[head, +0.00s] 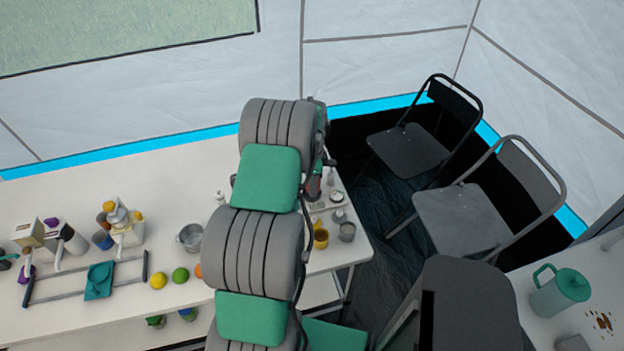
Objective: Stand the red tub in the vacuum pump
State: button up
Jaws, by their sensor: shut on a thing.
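My gripper (316,171) is small and mostly hidden behind my arm, above the right end of the long white table. A small red thing (314,188), which looks like the red tub, shows just below it, and my gripper appears shut on it. How the jaws sit on it is hidden. I cannot make out for sure which thing is the vacuum pump. A small pale device with a round dial (337,197) stands close to the right of the red thing.
A metal pot (190,238), a lemon (158,281), a lime (180,275) and a rack (45,297) are on the left. Folding chairs (465,215) stand right of the table (75,185).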

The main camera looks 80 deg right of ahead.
jog(key=shift+f, duration=0.95)
jog(key=shift+w+a+b, duration=0.1)
jog(key=shift+w+b, duration=0.05)
jog(key=shift+b, duration=0.5)
dwell(0.4)
jog(key=shift+r, duration=0.1)
jog(key=shift+r+p, duration=0.35)
jog(key=shift+r, duration=0.35)
dwell(0.6)
jog(key=shift+f+b, duration=0.75)
jog(key=shift+f, duration=0.05)
jog(key=shift+r, duration=0.15)
jog(key=shift+r+p, duration=0.35)
jog(key=shift+r, duration=0.35)
